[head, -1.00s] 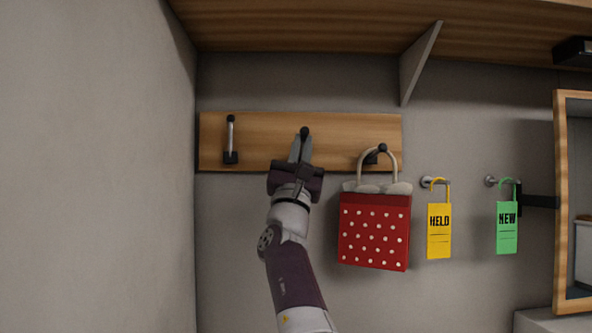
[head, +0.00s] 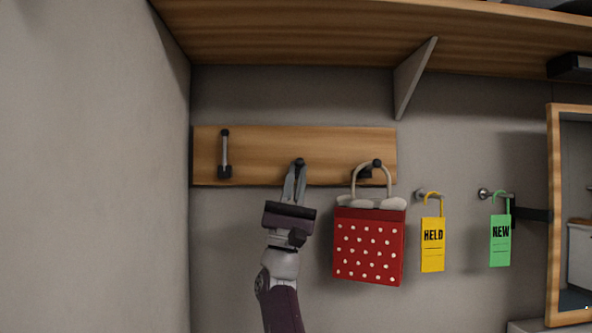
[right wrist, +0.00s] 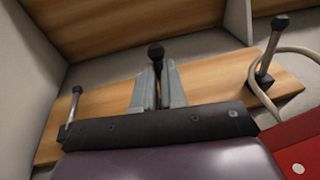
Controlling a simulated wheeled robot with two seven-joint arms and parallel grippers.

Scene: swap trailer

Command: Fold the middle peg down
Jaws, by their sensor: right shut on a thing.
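The middle peg (head: 299,162) has a black ball tip and is on the wooden board (head: 260,141) on the wall. My right gripper (head: 296,174) comes up from below, shut on the middle peg, with the ball showing just beyond the fingertips. In the right wrist view the peg's black ball (right wrist: 156,50) stands out between the two grey fingers (right wrist: 157,76); the hinge is hidden behind the gripper. In the head view the ball sits low on the board, so the peg seems tilted outward; the exact angle is unclear. My left gripper is not in view.
The left peg (head: 225,150) stands upright against the board. A red dotted bag (head: 368,243) hangs from the right peg (head: 376,163), close beside my gripper. Yellow (head: 432,246) and green (head: 500,242) tags hang further right. A shelf (head: 300,40) is above.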

